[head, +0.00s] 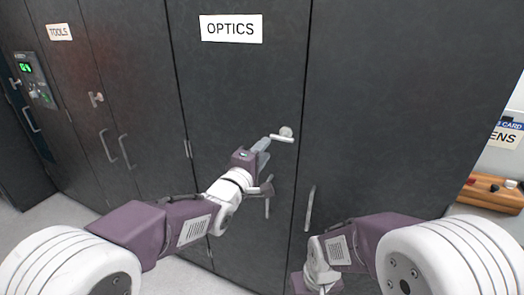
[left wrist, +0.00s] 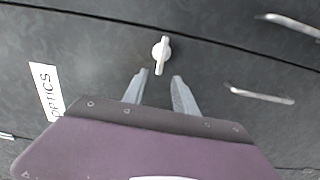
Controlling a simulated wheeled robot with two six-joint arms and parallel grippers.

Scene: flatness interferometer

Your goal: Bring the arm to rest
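My left gripper (head: 264,152) is in front of the dark cabinet door labelled OPTICS (head: 231,29), just below and left of its pale turn latch (head: 284,134). The latch's lever lies about level in the head view. In the left wrist view my left gripper (left wrist: 161,88) has its two grey fingers apart with nothing between them. The latch (left wrist: 161,53) is just beyond the fingertips, apart from them as far as I can tell. My right arm is bent low at the front; its gripper is mostly cut off by the bottom edge, and its fingers are hidden.
The OPTICS doors look shut, with bar handles (head: 309,208) below the latch. A TOOLS cabinet (head: 60,32) with its own latch (head: 96,99) stands left, beside a panel with a green display (head: 25,67). A wooden tray (head: 489,191) is at the right edge.

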